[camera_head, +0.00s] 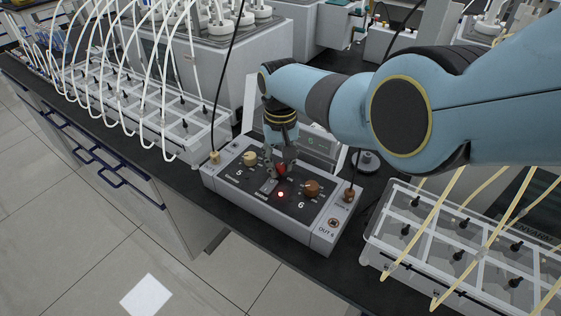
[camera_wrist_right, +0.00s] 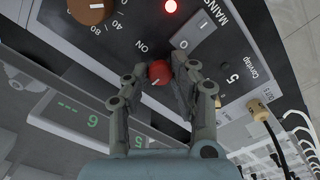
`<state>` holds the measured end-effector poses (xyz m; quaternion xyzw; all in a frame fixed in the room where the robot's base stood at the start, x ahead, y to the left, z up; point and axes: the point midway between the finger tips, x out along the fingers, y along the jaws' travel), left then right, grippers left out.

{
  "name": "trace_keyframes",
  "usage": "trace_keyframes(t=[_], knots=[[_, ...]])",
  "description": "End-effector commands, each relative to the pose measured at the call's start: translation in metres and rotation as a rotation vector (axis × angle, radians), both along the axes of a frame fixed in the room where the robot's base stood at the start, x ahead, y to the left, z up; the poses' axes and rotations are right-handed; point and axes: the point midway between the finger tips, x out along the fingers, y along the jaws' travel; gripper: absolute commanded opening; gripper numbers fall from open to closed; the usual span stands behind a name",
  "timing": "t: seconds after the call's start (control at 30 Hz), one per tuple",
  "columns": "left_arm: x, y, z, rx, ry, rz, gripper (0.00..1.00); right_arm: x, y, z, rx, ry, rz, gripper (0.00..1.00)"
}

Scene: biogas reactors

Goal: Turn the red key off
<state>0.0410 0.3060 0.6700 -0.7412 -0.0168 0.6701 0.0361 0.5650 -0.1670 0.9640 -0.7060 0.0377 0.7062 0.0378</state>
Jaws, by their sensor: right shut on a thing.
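The red key (camera_head: 281,169) is a small red knob on the black top panel of a grey control box (camera_head: 327,238). It also shows in the wrist view (camera_wrist_right: 159,72), with a pale line on it and the printed word ON close by. My right gripper (camera_head: 278,164) reaches down onto the panel from above. In the wrist view its two fingers (camera_wrist_right: 158,80) stand on either side of the red key and are shut on it. The fingers hide part of the key in the head view. My left gripper is not in view.
A red lamp (camera_head: 281,194) glows on the panel, beside the MAINS switch (camera_head: 268,186). A brown knob (camera_head: 312,187) and a cream knob (camera_head: 249,158) flank the key. Clear racks with tubes stand left (camera_head: 170,140) and right (camera_head: 400,255). A black cable rises from the box's left end.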

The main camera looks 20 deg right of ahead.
Motion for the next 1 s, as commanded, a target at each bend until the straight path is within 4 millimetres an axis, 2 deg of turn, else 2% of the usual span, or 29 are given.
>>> trace_keyframes(t=[0.07, 0.1, 0.27, 0.53, 0.67, 0.83, 1.0], knots=[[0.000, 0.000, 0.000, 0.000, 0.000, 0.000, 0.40, 0.000, 0.001, 0.000, 0.001, 0.000, 0.001, 0.00], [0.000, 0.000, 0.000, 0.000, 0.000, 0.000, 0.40, 0.000, 0.001, 0.000, 0.001, 0.000, 0.000, 0.28], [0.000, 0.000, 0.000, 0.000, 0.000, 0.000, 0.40, 0.000, 0.001, 0.000, 0.001, 0.000, 0.000, 0.47], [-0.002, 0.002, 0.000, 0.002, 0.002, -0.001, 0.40, 0.000, 0.000, 0.001, 0.000, 0.000, -0.001, 0.47], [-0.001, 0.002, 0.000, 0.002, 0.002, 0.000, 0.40, 0.001, 0.000, 0.008, 0.001, -0.002, -0.001, 0.47], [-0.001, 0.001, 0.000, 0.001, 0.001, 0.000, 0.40, 0.000, 0.000, 0.030, 0.001, -0.003, -0.002, 0.47], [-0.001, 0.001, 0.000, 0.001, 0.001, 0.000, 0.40, 0.001, 0.001, 0.069, 0.002, -0.005, -0.001, 0.47]])
